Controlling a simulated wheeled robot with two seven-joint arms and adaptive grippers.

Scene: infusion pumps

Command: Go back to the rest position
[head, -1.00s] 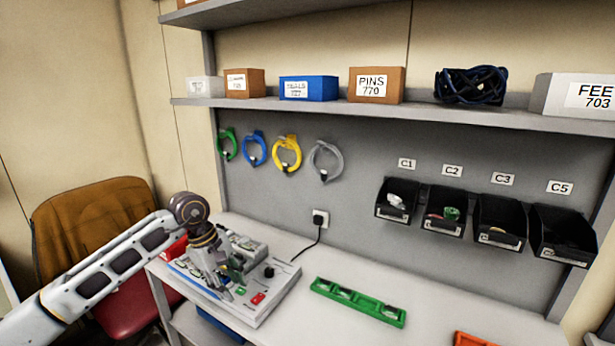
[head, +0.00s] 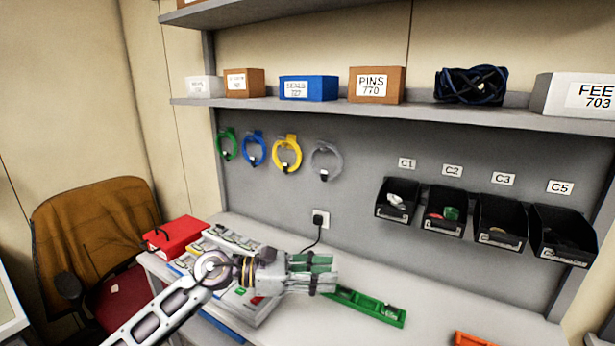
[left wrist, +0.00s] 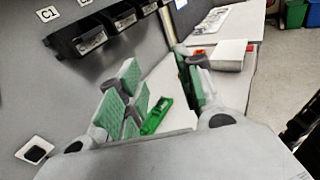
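My left gripper (head: 322,273) is over the bench in the head view, pointing right, level with the near end of the green tray (head: 380,309). Its fingers have green pads. In the left wrist view the fingers stand apart with nothing held between them, and the green tray (left wrist: 157,115) shows beyond in the gap. Behind the gripper, my left arm covers part of the grey device (head: 232,241) on the bench. My right gripper is in neither view.
A red box (head: 177,236) stands at the bench's left end, near a brown chair (head: 92,225). Black bins (head: 397,201) hang on the back panel, with coloured rings (head: 287,153) to their left. An orange item (head: 472,339) lies at the front.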

